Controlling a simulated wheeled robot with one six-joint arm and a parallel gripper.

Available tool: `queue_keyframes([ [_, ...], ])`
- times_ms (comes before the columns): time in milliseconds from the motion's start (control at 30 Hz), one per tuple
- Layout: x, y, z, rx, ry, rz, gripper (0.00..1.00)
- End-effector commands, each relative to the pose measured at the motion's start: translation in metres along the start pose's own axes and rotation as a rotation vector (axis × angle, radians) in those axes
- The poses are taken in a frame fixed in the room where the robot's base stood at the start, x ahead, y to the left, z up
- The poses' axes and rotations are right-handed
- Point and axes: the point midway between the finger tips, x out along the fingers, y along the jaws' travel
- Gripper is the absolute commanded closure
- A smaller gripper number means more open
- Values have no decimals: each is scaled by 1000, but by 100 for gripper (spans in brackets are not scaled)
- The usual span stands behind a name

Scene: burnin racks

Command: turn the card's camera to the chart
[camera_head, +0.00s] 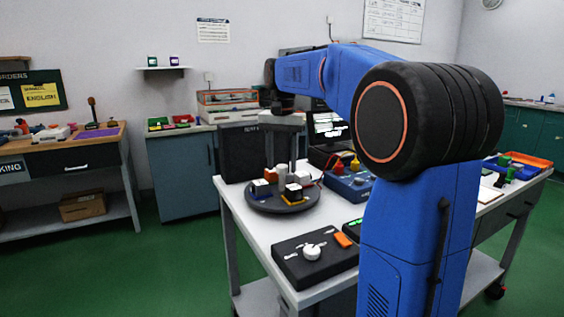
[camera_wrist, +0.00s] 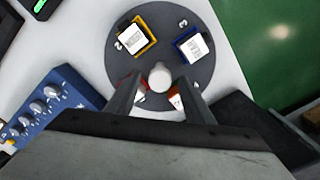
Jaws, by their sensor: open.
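A dark round turntable (camera_head: 283,203) sits on the white bench, with a pale knob (camera_wrist: 160,77) standing at its centre. Several white-topped blocks stand around the knob: one on a yellow base (camera_wrist: 133,40), one on a blue base (camera_wrist: 192,46), and others partly hidden by my fingers. Which is the card's camera I cannot tell. My gripper (camera_wrist: 160,84) points down over the turntable, open, its fingers either side of the knob; contact is unclear. It also shows in the head view (camera_head: 282,153). A yellow card (camera_head: 41,95) hangs on the left wall board.
A blue box with knobs (camera_head: 347,186) stands right of the turntable. A dark upright panel (camera_head: 240,152) stands behind. A printed chart (camera_head: 394,18) and a smaller sheet (camera_head: 213,30) hang on the wall.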

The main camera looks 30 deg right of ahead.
Motion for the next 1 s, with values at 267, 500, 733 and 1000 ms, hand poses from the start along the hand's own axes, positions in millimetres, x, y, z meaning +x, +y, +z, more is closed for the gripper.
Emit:
queue_keyframes([
  [267,0,0,0,0,0,0,67],
  [500,0,0,0,0,0,0,100],
  [733,0,0,0,18,0,0,100],
  [1000,0,0,0,97,0,0,100],
])
